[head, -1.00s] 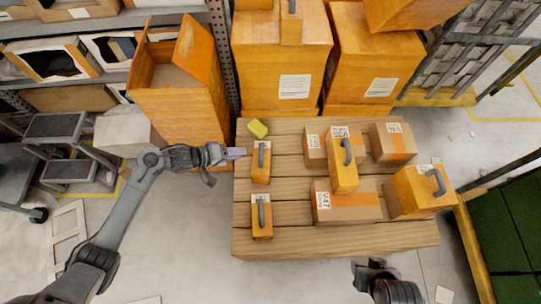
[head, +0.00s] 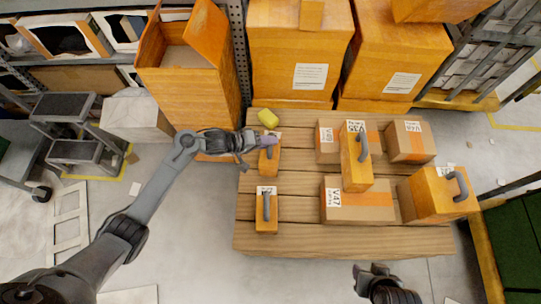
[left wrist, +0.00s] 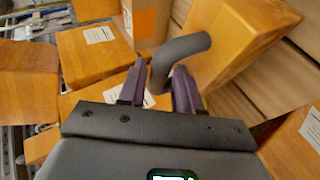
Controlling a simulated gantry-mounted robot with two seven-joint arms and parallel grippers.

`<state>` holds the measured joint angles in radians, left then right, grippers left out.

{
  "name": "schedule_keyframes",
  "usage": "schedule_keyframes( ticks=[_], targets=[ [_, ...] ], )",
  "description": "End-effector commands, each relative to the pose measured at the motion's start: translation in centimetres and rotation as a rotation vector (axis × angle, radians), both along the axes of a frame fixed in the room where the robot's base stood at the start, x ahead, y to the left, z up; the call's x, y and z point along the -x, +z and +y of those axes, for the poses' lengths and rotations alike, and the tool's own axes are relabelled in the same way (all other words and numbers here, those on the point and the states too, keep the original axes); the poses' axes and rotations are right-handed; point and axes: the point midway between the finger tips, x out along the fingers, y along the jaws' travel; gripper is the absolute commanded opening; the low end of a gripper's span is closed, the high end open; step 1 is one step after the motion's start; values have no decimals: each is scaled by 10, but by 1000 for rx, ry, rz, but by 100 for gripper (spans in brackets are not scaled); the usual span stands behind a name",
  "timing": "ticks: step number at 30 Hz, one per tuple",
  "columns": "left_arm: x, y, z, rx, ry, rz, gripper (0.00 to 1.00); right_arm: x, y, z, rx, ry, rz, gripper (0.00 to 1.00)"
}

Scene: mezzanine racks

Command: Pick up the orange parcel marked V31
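A small orange parcel (head: 265,162) with a dark handle stands at the left of the slatted wooden platform (head: 290,243). My left gripper (head: 266,141) is over its top and partly hides its label. In the left wrist view, the two purple fingers of my left gripper (left wrist: 160,88) stand apart, one on each side of the dark curved handle (left wrist: 182,46). A gap seems to show beside the handle. A second small orange handled parcel (head: 267,217) stands nearer the front. I cannot read V31 on any label. My right gripper (head: 374,276) is at the bottom edge, its fingers unclear.
A V47 carton (head: 360,205), a tall handled orange parcel marked V35 (head: 356,165) and a larger handled orange parcel (head: 436,193) stand to the right. A yellow item (head: 268,118) lies behind the left parcel. Large orange boxes (head: 297,75) line the back.

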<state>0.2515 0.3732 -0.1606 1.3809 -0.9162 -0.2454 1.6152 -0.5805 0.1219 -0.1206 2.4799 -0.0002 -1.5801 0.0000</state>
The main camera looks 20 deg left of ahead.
Motion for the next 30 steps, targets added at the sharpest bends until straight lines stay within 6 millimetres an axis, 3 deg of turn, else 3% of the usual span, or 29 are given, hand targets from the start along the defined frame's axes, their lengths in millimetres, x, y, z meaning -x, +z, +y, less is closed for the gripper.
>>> schedule_keyframes(
  ticks=[3,11,17,18,30],
  targets=[
    [-6,-7,-8,0,-1,-1,34,0,-10,-1,5,3,1,43],
    [-7,-6,-9,-1,0,0,32,0,-8,-1,5,2,0,43],
    [-7,-6,-9,-1,0,0,1,0,-8,0,1,0,0,43],
    [-7,-6,-9,-1,0,0,0,0,-8,0,0,-1,0,43],
    [-7,-7,-9,-2,0,1,0,0,-8,1,-6,-4,0,43]
  ],
)
